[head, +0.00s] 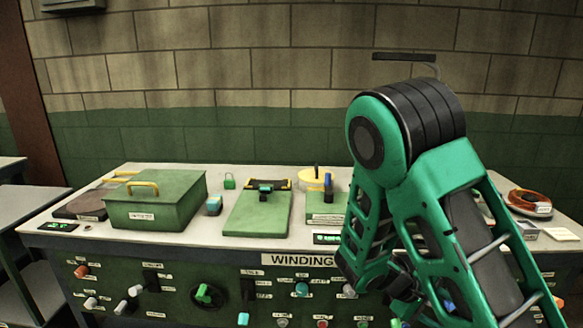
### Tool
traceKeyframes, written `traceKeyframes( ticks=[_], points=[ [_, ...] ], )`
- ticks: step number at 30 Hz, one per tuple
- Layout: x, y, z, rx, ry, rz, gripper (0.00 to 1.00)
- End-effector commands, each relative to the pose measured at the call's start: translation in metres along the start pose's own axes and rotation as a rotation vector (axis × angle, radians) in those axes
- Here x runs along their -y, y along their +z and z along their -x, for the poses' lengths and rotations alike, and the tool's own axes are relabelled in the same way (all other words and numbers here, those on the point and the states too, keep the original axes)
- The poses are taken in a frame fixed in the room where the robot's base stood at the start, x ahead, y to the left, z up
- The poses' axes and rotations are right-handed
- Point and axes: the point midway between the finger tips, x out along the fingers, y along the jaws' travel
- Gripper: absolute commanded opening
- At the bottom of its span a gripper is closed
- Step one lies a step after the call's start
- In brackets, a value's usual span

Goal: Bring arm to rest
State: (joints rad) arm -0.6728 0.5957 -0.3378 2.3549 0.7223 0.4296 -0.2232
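My green and black arm fills the right side of the head view. It rises from the bottom right corner to a thick black-banded joint, then folds back down in front of the bench. Its lower end is a cluster of dark parts partly hidden behind my own nearer link. I make out no gripper fingers there, and I see no object held.
The grey winding bench (110,238) carries a green box with yellow handles (155,205), a green board (257,215), a yellow round container (315,180) and an orange ring-shaped item (529,199). Knobs line its front panel (180,285). A brick wall (270,60) stands behind.

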Motion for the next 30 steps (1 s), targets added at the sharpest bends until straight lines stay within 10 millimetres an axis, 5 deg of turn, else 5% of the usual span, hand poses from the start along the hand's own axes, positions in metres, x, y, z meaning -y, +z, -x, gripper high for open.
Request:
traceKeyframes(
  ticks=[14,30],
  points=[
    [-0.039,0.113,0.013,0.138,-0.46,-0.387,0.5],
    [-0.056,0.232,0.069,0.155,-0.829,-0.739,0.5]
  ],
)
